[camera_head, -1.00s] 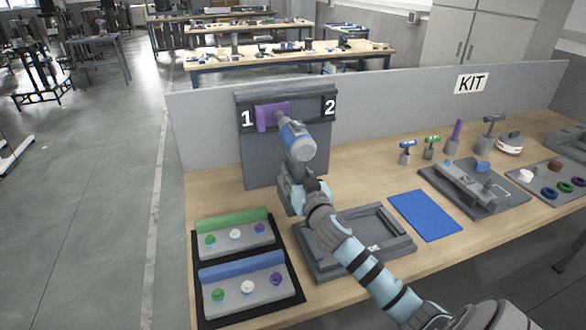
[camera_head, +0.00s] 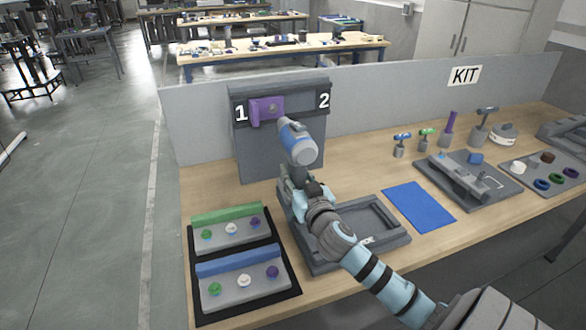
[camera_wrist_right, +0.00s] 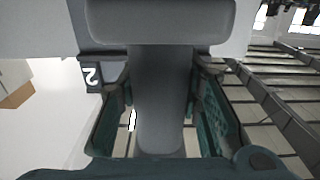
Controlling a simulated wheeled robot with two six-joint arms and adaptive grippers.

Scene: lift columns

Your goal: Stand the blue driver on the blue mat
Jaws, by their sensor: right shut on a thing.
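The blue driver (camera_head: 297,142) is a power tool with a blue and grey body and a dark nose. My right gripper (camera_head: 292,180) is shut on its grey handle and holds it above the table in front of the numbered panel. The nose points up and back toward the purple block (camera_head: 266,110), with a small gap showing between them. In the right wrist view the grey handle (camera_wrist_right: 160,105) lies between my fingers. The blue mat (camera_head: 419,206) lies flat and bare on the table, to the right. My left gripper is out of view.
The grey panel (camera_head: 250,155) with 1 and 2 stands behind the driver. A grey tray (camera_head: 395,240) lies partly under my right arm, left of the mat. A grey fixture (camera_head: 485,200), small hammer-like tools and a ring tray (camera_head: 535,172) stand right. A dark board (camera_head: 200,318) is at left.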

